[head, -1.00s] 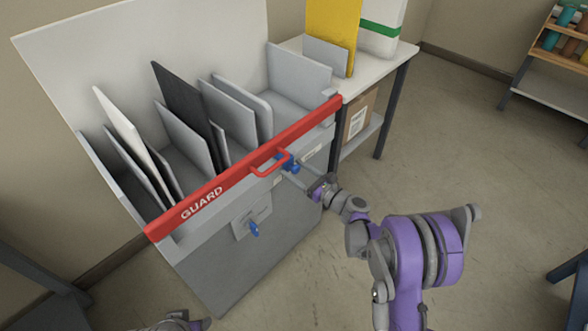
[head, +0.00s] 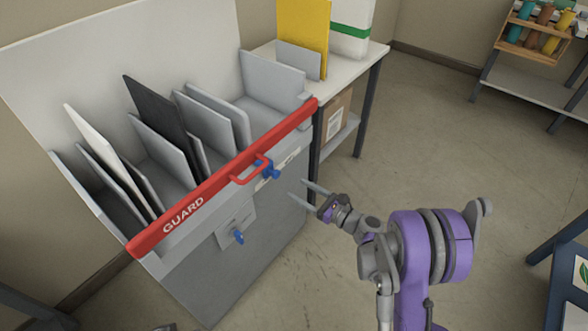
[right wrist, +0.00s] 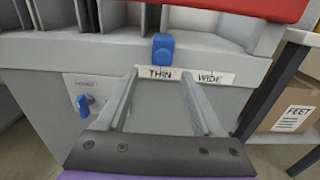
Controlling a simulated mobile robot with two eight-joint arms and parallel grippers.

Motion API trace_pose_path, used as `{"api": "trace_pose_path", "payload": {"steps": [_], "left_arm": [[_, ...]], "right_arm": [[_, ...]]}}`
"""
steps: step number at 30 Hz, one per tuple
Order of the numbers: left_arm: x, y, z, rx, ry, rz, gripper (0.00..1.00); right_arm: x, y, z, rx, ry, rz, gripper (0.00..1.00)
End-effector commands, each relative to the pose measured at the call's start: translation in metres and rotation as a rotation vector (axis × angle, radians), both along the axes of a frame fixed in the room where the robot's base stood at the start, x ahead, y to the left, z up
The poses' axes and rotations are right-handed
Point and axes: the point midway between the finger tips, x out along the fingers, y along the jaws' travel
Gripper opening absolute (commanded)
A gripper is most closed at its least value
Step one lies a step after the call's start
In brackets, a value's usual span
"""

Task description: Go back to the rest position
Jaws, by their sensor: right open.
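My right gripper (head: 304,193) is open and empty, out in front of the grey machine and apart from it, to the right of the blue knob (head: 269,169). In the right wrist view its two fingers (right wrist: 165,100) point at the machine front, with the blue knob (right wrist: 163,47) beyond them above the THIN and WIDE labels (right wrist: 185,75). My left gripper does not show clearly; only a small dark bit of my own body shows at the bottom edge of the head view.
The red GUARD bar (head: 215,185) runs across the machine front (head: 250,250), with upright panels behind it. A lower blue knob (head: 238,237) sticks out. A white side table (head: 350,60) stands behind, a blue table (head: 568,260) at right. Floor between is clear.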

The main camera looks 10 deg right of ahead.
Motion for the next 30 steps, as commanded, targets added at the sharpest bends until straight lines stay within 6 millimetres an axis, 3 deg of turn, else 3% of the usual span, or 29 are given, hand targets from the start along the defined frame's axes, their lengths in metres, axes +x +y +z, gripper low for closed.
{"api": "trace_pose_path", "payload": {"steps": [8,14,18,22,30], "left_arm": [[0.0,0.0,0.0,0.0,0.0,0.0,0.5],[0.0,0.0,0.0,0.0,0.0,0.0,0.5],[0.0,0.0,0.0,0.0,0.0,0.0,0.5],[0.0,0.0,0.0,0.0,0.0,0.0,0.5],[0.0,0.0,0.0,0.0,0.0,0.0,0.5]], "right_arm": [[-0.003,0.007,0.004,-0.055,-0.008,0.015,0.68],[-0.035,0.042,0.019,-0.428,-0.068,0.133,0.68],[-0.077,0.062,0.027,-0.783,-0.151,0.281,0.68],[-0.123,0.069,0.029,-1.098,-0.243,0.447,0.68],[-0.226,0.051,0.025,-1.689,-0.474,0.871,0.68]]}}
